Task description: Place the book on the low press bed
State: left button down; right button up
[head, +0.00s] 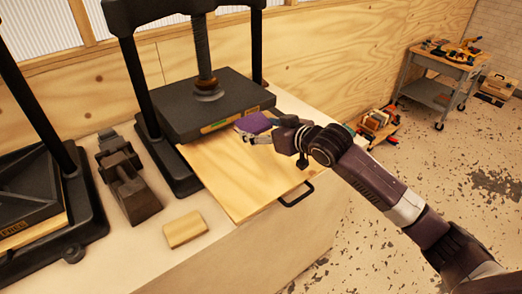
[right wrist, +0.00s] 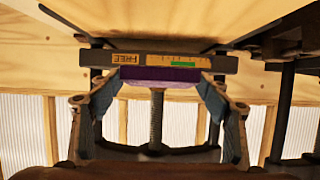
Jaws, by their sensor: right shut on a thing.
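The purple book (head: 255,122) is held in my right gripper (head: 262,134), with a finger on each side of it in the right wrist view, where the book (right wrist: 160,76) shows edge-on. The gripper is over the pale wooden press bed (head: 236,178), which extends out in front of the press. The book is beside the front right corner of the dark raised platen (head: 190,102). The wrist view appears upside down; there the book overlaps the platen edge with its FREE label (right wrist: 125,58). The exact gap to the bed is unclear. My left gripper is not in view.
A black handle (head: 297,196) sits on the bed's front edge. A second press (head: 30,215) stands at the left. A dark vice-like tool (head: 128,180) and a small wooden block (head: 185,229) lie on the bench. Most of the extended bed is bare.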

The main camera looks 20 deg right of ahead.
send_over(261, 158)
notch_tip(261, 158, down, 5)
jog(key=shift+s+a+r, duration=0.1)
notch_tip(261, 158, down, 4)
jog(key=shift+r+p, duration=0.2)
jog(key=shift+p, duration=0.35)
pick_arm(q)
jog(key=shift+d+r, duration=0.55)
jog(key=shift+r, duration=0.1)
pick_arm(e)
jog(key=shift+f, duration=0.35)
jog(key=shift+f, duration=0.1)
jog(key=o, duration=1.3)
jog(key=shift+f, duration=0.1)
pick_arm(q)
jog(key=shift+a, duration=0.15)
